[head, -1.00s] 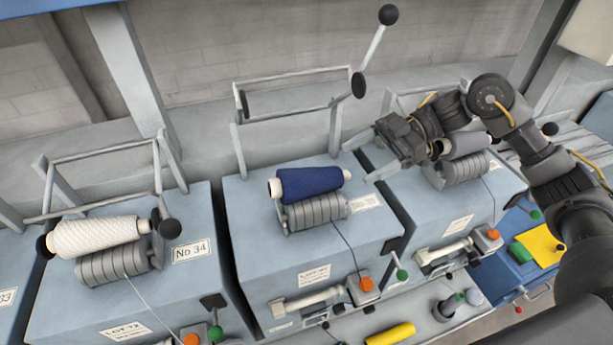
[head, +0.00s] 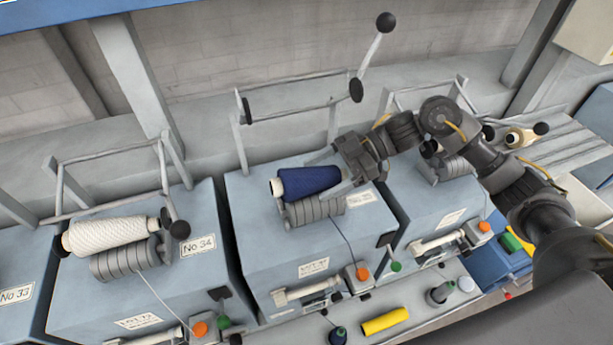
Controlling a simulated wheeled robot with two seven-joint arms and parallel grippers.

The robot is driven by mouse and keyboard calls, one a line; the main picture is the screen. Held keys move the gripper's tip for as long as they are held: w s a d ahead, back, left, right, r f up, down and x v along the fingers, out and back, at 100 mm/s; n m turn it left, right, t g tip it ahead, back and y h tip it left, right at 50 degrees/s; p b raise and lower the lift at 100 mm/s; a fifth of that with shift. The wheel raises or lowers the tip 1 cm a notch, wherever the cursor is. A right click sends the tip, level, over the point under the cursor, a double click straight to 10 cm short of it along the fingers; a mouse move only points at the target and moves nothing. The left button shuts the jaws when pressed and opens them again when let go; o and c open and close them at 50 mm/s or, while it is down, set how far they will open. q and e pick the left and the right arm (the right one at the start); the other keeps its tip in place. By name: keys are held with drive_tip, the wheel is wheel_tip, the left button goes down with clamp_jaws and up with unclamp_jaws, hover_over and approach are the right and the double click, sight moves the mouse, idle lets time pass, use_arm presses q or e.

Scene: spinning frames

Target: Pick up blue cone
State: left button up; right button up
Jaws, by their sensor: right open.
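The blue cone (head: 305,183) is a dark blue yarn package with a pale core end showing at its left. It lies on its side on the grey grooved drum of the middle machine. My right gripper (head: 322,177) is open at the cone's right end, one finger behind it and one in front. The fingers cover part of that end, and I cannot tell whether they touch it. My left gripper is not in view.
A white cone (head: 110,237) lies on the left machine. A raised frame with a black-knobbed lever (head: 372,45) stands behind the blue cone. A yellow tube (head: 385,321) lies on the front ledge. My right arm crosses the right machine.

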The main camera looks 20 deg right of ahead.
sight(315, 171)
drive_tip(key=c, duration=1.2)
drive_tip(key=shift+r, duration=0.1)
drive_tip(key=shift+r+b, duration=0.2)
drive_tip(key=shift+b, duration=0.15)
wheel_tip(315, 171, up, 2)
drive_tip(key=shift+r+b, duration=0.25)
drive_tip(key=shift+b, duration=0.65)
drive_tip(key=s+a+r+b, duration=0.1)
drive_tip(key=s+r+b, duration=0.1)
drive_tip(key=s+r, duration=0.8)
drive_tip(key=s, duration=0.4)
drive_tip(key=shift+b, duration=0.4)
